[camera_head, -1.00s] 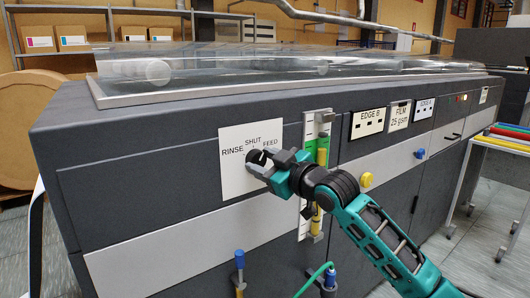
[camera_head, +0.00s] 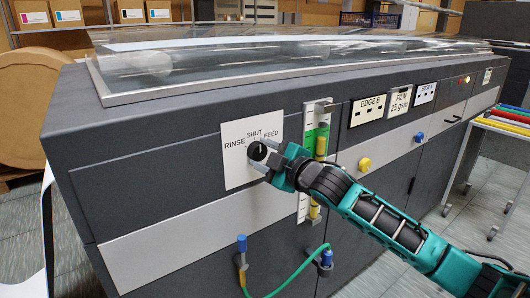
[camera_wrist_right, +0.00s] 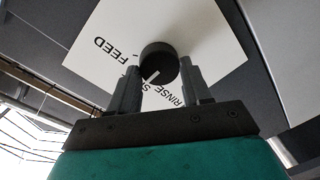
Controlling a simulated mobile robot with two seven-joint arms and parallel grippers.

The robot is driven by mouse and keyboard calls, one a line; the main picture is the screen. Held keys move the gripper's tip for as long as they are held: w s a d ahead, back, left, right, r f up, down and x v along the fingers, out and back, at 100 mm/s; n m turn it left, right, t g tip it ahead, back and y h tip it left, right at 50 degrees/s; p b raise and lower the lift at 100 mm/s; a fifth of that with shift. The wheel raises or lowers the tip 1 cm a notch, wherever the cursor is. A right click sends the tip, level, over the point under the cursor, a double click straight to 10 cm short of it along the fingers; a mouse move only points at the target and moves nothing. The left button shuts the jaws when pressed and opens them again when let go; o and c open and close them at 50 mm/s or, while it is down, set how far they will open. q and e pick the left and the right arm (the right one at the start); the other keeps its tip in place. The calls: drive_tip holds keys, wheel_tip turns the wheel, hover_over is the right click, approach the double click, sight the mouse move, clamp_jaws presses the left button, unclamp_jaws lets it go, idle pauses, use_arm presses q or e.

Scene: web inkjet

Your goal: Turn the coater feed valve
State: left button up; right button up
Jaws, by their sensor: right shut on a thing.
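The coater feed valve is a round black knob (camera_head: 257,152) with a white pointer line. It sits on a white plate (camera_head: 236,171) lettered RINSE, SHUT and FEED on the machine's front. In the head view the line points up, about at SHUT. My right gripper (camera_head: 267,158) reaches in from the right and is shut on the knob. In the right wrist view the knob (camera_wrist_right: 158,60) sits between the two fingers (camera_wrist_right: 160,80), and the fingers partly cover the lettering. My left gripper is not in view.
A gauge strip with green and yellow parts (camera_head: 310,172) stands close right of the plate, behind my right arm. A yellow button (camera_head: 364,164) and a blue knob (camera_head: 419,137) are farther right. Below, a green hose (camera_head: 290,285) hangs between blue-topped fittings. A clear cover (camera_head: 250,62) tops the machine.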

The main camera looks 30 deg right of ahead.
idle(0.3)
drive_tip(key=o, duration=1.1)
drive_tip(key=shift+c, duration=0.2)
drive_tip(key=s+d, duration=0.2)
drive_tip(key=s, duration=1)
drive_tip(key=shift+s+r+b, duration=0.3)
drive_tip(key=shift+r+b, duration=0.1)
drive_tip(key=shift+b, duration=0.05)
drive_tip(key=shift+d, duration=0.1)
